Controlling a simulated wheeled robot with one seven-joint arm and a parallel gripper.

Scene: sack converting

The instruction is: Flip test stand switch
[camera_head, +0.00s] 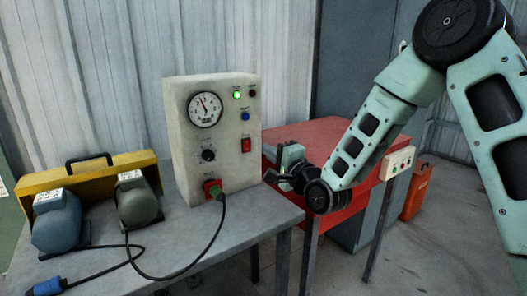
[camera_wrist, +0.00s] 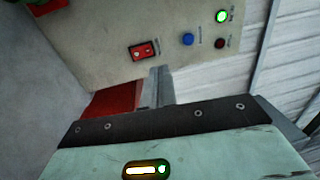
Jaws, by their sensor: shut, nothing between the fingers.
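The test stand (camera_head: 180,150) is a pale upright box on a grey bench. Its red rocker switch (camera_head: 246,145) sits in the right part of the front panel; the switch also shows in the wrist view (camera_wrist: 144,50). A green lamp (camera_head: 237,95) at the top is lit. My gripper (camera_head: 267,178) is just right of the stand, lower than the switch. In the wrist view its shut, empty fingers (camera_wrist: 160,72) point toward the panel, with the tips near the switch. I cannot tell whether they touch the panel.
The panel also holds a gauge (camera_head: 205,109), a black knob (camera_head: 208,155), a blue button (camera_head: 245,116) and a cabled plug (camera_head: 213,190). Two motors (camera_head: 57,222) (camera_head: 137,202) and a yellow case (camera_head: 100,174) stand left. A red table (camera_head: 320,135) is behind my gripper.

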